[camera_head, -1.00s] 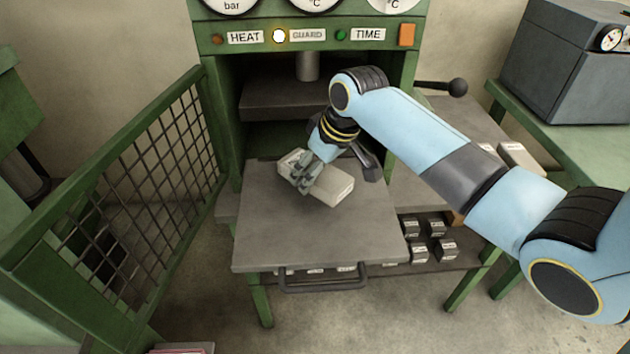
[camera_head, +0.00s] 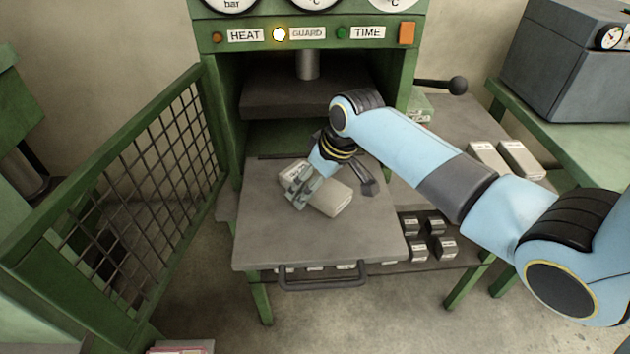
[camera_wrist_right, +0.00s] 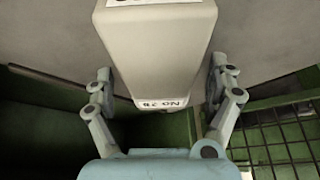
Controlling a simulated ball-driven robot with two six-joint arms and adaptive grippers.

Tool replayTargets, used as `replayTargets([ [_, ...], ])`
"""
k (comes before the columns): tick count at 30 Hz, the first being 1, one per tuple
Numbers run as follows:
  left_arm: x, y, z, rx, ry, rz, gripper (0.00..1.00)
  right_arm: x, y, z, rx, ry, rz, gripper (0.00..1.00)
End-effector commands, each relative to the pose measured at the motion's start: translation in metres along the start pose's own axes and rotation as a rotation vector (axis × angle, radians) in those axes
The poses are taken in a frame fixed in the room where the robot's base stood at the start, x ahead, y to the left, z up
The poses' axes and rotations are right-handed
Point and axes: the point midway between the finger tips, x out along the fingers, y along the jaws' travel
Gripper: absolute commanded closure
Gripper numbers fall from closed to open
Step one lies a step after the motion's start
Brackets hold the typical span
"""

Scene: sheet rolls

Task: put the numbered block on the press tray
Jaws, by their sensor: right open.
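The numbered block (camera_head: 332,199), pale grey-white with a white label, lies at a slant on the press tray (camera_head: 265,238), toward its back half. In the right wrist view the block (camera_wrist_right: 160,50) shows its end label, upside down, reading "NO" and a number I cannot read surely. My right gripper (camera_head: 303,193) is low over the tray. Its fingers are open, one on each side of the block, with a visible gap on both sides in the wrist view. The gripper hides part of the block in the head view. My left gripper is out of view.
The press's dark upper plate (camera_head: 300,97) hangs behind the tray. A green mesh guard (camera_head: 135,180) stands open at the left. Two pale blocks (camera_head: 505,160) lie on the side table at right. The tray's front is clear.

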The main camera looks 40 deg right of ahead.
Motion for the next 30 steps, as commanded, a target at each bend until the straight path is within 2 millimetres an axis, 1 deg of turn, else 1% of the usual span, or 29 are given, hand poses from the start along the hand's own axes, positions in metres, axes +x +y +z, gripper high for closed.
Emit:
replayTargets([
  [4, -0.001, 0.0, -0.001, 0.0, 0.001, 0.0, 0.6, -0.004, 0.0, -0.002, 0.0, 0.001, 0.0, 0.11],
  [7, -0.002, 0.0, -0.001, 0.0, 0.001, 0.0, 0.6, -0.015, 0.001, -0.002, 0.0, 0.003, 0.002, 0.11],
  [11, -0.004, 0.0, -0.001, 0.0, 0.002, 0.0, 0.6, -0.042, 0.001, -0.002, -0.002, 0.004, 0.002, 0.11],
  [15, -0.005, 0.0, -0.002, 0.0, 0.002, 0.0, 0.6, -0.075, 0.001, -0.002, -0.003, 0.004, 0.002, 0.11],
  [18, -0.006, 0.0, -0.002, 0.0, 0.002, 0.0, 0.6, -0.095, 0.001, -0.001, -0.003, 0.002, 0.002, 0.11],
  [21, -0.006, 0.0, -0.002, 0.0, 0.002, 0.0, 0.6, -0.109, 0.001, -0.001, -0.001, 0.002, 0.002, 0.11],
  [25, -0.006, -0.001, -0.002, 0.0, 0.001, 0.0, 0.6, -0.12, 0.001, -0.001, -0.001, 0.001, 0.0, 0.11],
  [30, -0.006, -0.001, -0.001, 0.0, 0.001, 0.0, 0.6, -0.123, 0.0, -0.001, 0.001, 0.0, 0.0, 0.11],
])
